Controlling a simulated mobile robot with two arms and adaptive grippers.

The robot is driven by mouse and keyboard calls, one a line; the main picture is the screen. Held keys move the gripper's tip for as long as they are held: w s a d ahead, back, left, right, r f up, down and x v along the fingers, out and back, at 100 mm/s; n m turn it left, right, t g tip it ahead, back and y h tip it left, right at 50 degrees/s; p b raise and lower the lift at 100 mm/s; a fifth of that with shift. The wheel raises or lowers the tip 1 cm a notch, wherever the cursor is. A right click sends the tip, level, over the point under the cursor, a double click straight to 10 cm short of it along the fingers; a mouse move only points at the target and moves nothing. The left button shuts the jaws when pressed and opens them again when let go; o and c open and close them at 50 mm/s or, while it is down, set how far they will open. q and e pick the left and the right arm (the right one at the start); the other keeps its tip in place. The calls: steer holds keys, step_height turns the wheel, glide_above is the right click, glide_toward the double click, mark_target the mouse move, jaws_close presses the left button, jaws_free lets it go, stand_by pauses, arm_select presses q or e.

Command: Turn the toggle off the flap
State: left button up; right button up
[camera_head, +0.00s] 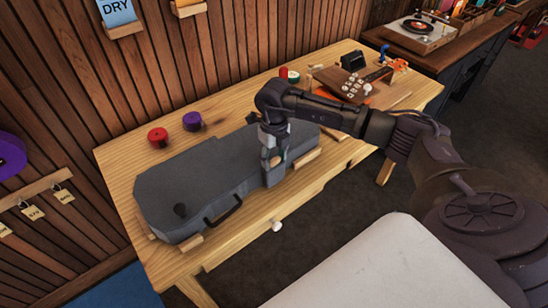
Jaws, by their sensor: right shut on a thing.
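A dark grey ukulele case (205,170) lies closed on the wooden workbench, with a black handle (223,211) on its front side. My right gripper (272,160) points down at the front edge of the case, right of the handle. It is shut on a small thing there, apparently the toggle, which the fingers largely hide. A grey flap (274,177) seems to hang over the case front just below the fingers. My left gripper is out of view.
The workbench (125,165) carries red (157,137) and purple (192,121) rolls behind the case. A brown box with pale knobs (345,83) and tools stand at the back right. Wooden blocks (306,159) edge the case. A white surface (385,270) is in the foreground.

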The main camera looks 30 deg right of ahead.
mark_target(274, 160)
stand_by(0.5)
steer(key=o, duration=1.2)
steer(key=shift+c, duration=0.2)
step_height(274, 160, up, 12)
